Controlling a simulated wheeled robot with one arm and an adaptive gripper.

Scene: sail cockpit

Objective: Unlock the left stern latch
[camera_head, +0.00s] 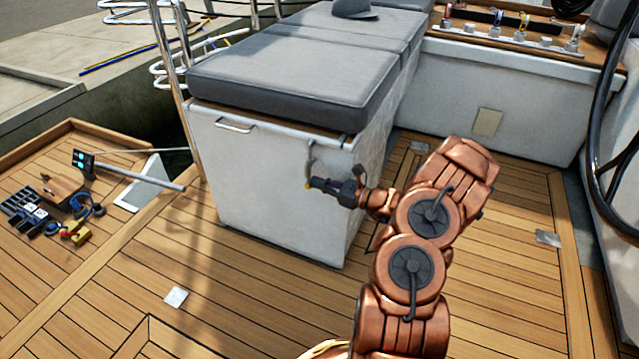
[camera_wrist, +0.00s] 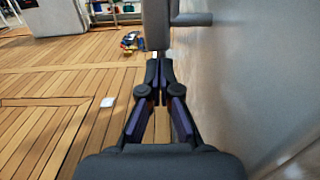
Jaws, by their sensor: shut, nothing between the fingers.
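A grey latch (camera_head: 311,158) with a bent lever is on the upper right part of the white box's end face in the head view. In the wrist view a grey upright lever (camera_wrist: 156,22) on a short stem (camera_wrist: 192,19) stands out from the white wall, just ahead of my fingertips. My gripper (camera_head: 310,184) is just below the latch in the head view. In the wrist view my gripper (camera_wrist: 158,66) has its fingertips together and empty, close below the lever's lower end. I cannot tell whether they touch.
The white box (camera_head: 265,190) carries a grey cushion (camera_head: 290,75) and has a silver handle (camera_head: 234,126) at its upper left. Tools and a tablet (camera_head: 83,163) lie at the left. A steering wheel (camera_head: 600,130) stands at the right. Planked deck in front is mostly clear.

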